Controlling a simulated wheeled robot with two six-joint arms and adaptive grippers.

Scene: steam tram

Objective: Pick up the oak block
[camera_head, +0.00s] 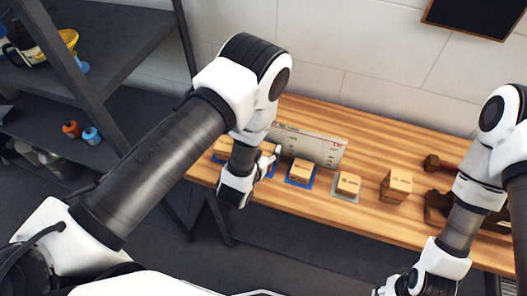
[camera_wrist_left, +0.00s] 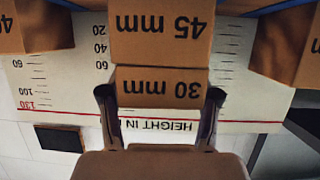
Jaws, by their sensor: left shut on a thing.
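Several light-brown wooden blocks stand along the bench; which one is the oak block I cannot tell. In the left wrist view, which is upside down, my left gripper (camera_wrist_left: 160,108) is shut on a block marked 30 mm (camera_wrist_left: 160,88). That block sits directly above a block marked 45 mm (camera_wrist_left: 160,35); they seem to touch. In the head view my left gripper (camera_head: 272,162) is before the height board (camera_head: 318,150) and hides the held block. My right gripper (camera_head: 398,288) is low at the bottom edge, its fingers unclear.
Other blocks stand to the right: one on a blue mat (camera_head: 300,171), one on a grey mat (camera_head: 348,183) and a taller one (camera_head: 397,184). Another block (camera_head: 223,147) is at the left end. A mallet (camera_head: 436,163) lies at the right. Dark shelving stands left.

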